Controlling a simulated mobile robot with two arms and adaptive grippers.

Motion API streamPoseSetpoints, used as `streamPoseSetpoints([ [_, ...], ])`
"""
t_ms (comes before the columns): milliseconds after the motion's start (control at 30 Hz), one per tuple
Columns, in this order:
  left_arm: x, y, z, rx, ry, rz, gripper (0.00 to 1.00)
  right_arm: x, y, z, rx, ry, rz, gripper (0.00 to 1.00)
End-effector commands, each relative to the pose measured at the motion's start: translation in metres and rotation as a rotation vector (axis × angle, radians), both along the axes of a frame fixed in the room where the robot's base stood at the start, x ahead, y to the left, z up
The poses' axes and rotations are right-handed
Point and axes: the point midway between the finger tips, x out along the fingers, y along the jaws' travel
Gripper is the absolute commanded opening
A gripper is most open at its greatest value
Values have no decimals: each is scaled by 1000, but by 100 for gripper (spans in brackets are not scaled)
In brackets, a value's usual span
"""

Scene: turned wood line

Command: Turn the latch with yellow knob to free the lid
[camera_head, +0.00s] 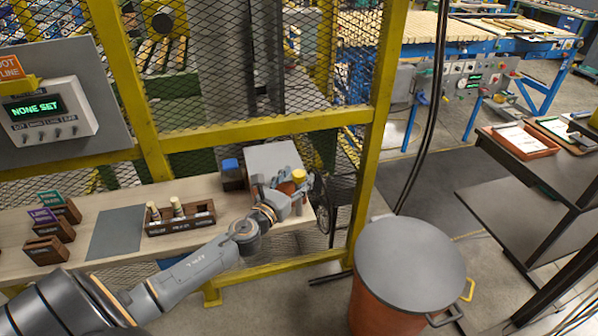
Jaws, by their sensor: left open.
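A yellow knob (299,176) shows at the right end of the wooden bench, among the fingers of my left gripper (284,188). My left gripper is open around or just beside the knob; I cannot tell whether it touches it. A reddish-brown round part (287,188) shows between the fingers. A light grey flat lid (270,157) lies just behind the gripper. The latch itself is mostly hidden by the gripper, so its angle cannot be told. My right gripper is not in view.
A wooden rack with pegs (180,228) and small labelled wooden holders (48,250) stand on the bench (225,205). A yellow-framed mesh fence (235,135) rises behind it. A grey-lidded drum (410,262) stands to the right. A display reads "NONE SET" (38,107).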

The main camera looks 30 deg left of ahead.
Motion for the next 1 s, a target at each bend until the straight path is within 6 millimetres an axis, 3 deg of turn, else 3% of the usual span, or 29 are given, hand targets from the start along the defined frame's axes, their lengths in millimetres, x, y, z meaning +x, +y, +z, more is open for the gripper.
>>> streamPoseSetpoints([
  [200, 16, 1, 0, 0, 1, 0, 56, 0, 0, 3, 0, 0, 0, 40],
  [500, 18, 1, 0, 0, 1, 0, 56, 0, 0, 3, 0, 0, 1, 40],
  [800, 18, 1, 0, 0, 1, 0, 0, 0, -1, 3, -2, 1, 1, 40],
  [1000, 18, 1, 0, -1, 1, 12, 0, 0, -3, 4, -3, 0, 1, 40],
])
